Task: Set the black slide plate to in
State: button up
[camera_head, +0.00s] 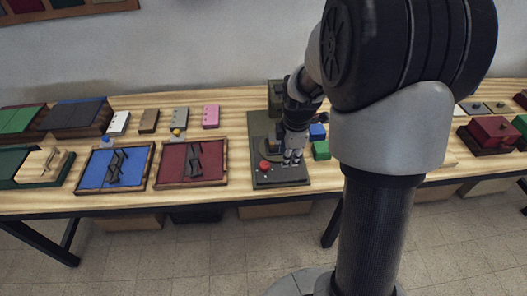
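A dark grey-olive press-like device (259,128) stands near the middle of the table, with an upright block at its back and a flat dark base (280,180) at its front. A red knob (264,165) sits on the base at the left. My gripper (292,158) points down over the right part of this base, close to or touching it. At this size I cannot tell whether the fingers are open or shut, or hold anything. I cannot make out the black slide plate apart from the dark base; my gripper and wrist hide part of the device.
Blue (317,131) and green (321,150) blocks stand just right of my gripper. Left are a red tray (213,181) and a blue tray (87,183) holding dark pieces. Small blocks, including a pink one (211,116), stand behind them.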

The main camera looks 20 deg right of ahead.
aim_at(284, 182)
jog(key=w+f+b, duration=0.1)
jog(key=f, duration=0.4)
jog(key=w+f+b, duration=0.1)
jog(key=f+b, duration=0.1)
jog(key=f, duration=0.4)
jog(key=w+d+f+b, duration=0.1)
jog(key=f, duration=0.5)
jog(key=shift+b, duration=0.4)
grip_shut()
